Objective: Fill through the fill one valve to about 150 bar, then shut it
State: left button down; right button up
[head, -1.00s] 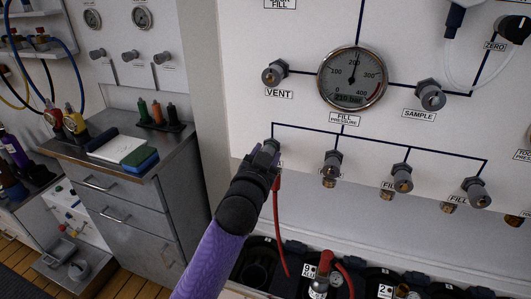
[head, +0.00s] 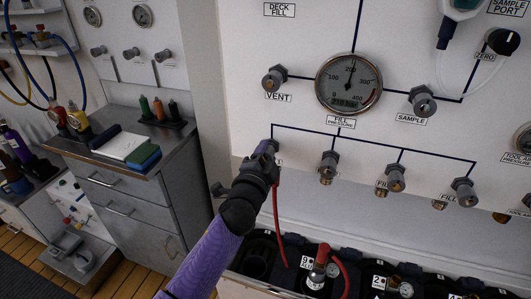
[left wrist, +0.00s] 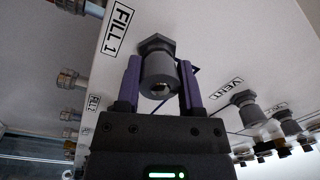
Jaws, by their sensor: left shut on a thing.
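The fill one valve (left wrist: 158,72) is a grey knob on the white panel, beside the FILL 1 label (left wrist: 117,28) in the left wrist view. My left gripper (head: 267,150) is shut on this knob, with one purple finger on each side. In the head view the gripper mostly hides the knob and its label. The round fill pressure gauge (head: 348,80) is up and right of the gripper. Its needle points near 200, and its small digital readout seems to show about 210 bar, though it is blurred. My right gripper is not in view.
The vent valve (head: 275,79) and sample valve (head: 423,102) flank the gauge. Several fill valves, one here (head: 329,162), line up to the right of my gripper. A red hose (head: 277,230) hangs below, near cylinders. A metal cabinet (head: 125,190) stands at left.

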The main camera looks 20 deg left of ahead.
pick_arm(q)
jog(key=shift+m, duration=0.9)
jog(key=shift+c, duration=1.2)
grip_release()
jog(key=shift+d, duration=0.1)
jog(key=s+p, duration=0.2)
jog(key=s, duration=0.8)
jog(key=shift+f, duration=0.25)
